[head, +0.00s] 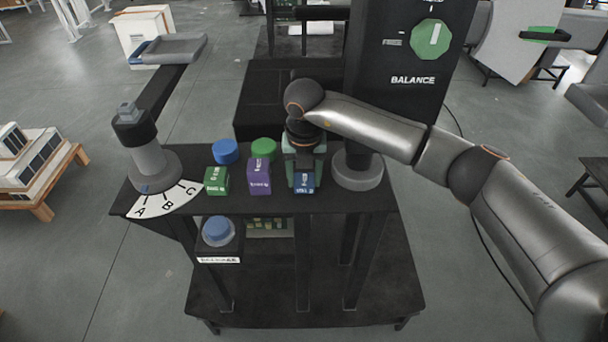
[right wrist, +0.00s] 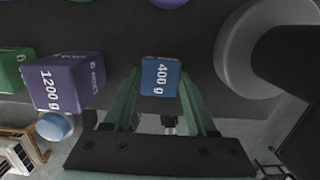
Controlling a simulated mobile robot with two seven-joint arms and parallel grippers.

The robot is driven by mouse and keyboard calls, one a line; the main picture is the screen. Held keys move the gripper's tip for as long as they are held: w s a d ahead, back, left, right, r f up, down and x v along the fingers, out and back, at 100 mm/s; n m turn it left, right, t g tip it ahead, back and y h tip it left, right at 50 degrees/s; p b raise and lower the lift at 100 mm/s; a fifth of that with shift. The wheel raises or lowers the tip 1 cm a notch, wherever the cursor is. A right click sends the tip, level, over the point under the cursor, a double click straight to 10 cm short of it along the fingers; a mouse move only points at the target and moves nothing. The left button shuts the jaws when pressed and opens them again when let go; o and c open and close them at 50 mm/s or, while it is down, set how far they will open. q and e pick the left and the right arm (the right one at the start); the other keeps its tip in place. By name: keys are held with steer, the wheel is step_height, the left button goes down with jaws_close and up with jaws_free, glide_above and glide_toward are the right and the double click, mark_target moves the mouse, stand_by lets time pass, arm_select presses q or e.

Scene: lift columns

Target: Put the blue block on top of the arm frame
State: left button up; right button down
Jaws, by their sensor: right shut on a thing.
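The blue block (head: 304,180), marked 400 g in the right wrist view (right wrist: 160,77), is between the green fingers of my right gripper (head: 304,168). The gripper also shows in the right wrist view (right wrist: 160,88), shut on the block from both sides. The block is upright at the black table's right part; I cannot tell whether it touches the table top. A grey rectangular frame (head: 168,48), apparently the arm frame, sits at the far end of a dark arm at upper left. The arm rises from a grey post (head: 150,158). My left gripper is not in view.
A purple block (head: 259,177) and a green block (head: 216,181) stand left of the blue one, with blue (head: 225,151) and green discs (head: 263,147) behind. A lettered dial (head: 166,201) lies left. A black BALANCE column (head: 405,90) stands right behind.

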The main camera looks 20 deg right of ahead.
mark_target(304, 185)
steer(key=shift+r, duration=0.1)
steer(key=shift+c, duration=1)
jaws_free()
steer(key=shift+f, duration=0.2)
steer(key=shift+r, duration=0.1)
step_height(304, 185, up, 12)
steer(key=s, duration=0.1)
steer(key=shift+s+a+b, duration=0.2)
steer(key=shift+s+b, duration=0.05)
steer(key=shift+b, duration=0.05)
